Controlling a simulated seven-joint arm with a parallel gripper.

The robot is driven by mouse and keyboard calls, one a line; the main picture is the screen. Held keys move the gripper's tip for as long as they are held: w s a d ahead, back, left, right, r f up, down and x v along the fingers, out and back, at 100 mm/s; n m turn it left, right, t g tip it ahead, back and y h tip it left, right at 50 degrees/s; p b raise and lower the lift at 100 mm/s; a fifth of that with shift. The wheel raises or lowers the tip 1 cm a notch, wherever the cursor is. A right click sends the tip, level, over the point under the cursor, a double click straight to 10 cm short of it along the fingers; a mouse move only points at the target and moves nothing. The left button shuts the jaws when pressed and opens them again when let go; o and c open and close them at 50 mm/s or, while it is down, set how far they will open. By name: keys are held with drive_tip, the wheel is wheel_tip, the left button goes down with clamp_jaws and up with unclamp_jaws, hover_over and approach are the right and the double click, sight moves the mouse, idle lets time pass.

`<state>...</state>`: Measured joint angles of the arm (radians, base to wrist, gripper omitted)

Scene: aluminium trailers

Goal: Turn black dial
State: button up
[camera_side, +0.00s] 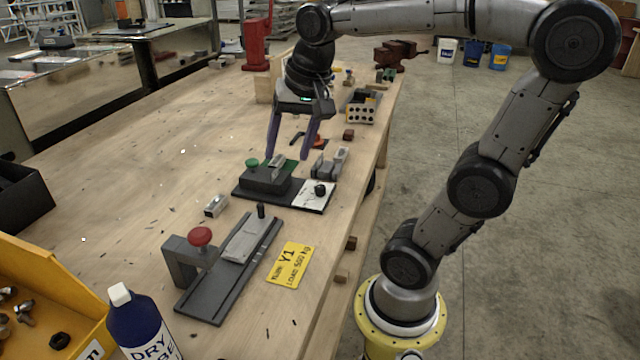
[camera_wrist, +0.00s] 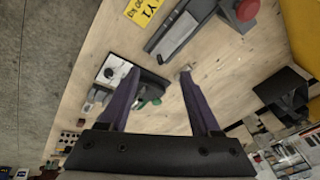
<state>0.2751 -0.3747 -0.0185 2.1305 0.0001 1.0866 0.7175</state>
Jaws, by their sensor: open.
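The black dial (camera_side: 320,190) sits on a white plate (camera_side: 311,202) at the right end of a black base on the wooden bench. In the wrist view the dial (camera_wrist: 108,73) shows on the white plate left of the fingers. My gripper (camera_side: 287,158) is open and empty, fingers pointing down. In the side view its tips appear just behind and above the black base, up and to the left of the dial. I cannot tell their exact height. Nothing hides the dial in the side view.
A green button (camera_side: 252,162) and grey blocks (camera_side: 333,163) stand close to the dial. A slide fixture with a red knob (camera_side: 201,236) is nearer the camera, beside a yellow sign (camera_side: 289,264). A perforated box (camera_side: 361,108) stands behind. The left bench area is mostly clear.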

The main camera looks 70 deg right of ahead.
drive_tip(key=w+d+f+m+g, duration=0.1)
drive_tip(key=w+d+m, duration=0.15)
drive_tip(key=d, duration=0.35)
drive_tip(key=w+d+f+m+g, duration=0.1)
drive_tip(key=d+m, duration=0.3)
drive_tip(key=d, duration=0.2)
drive_tip(key=m+g+y, duration=0.1)
drive_tip(key=m, duration=0.2)
hover_over(320, 187)
wheel_tip(320, 187, down, 6)
drive_tip(key=shift+n, duration=0.35)
wheel_tip(320, 187, down, 13)
drive_tip(key=shift+d+f, duration=0.1)
clamp_jaws()
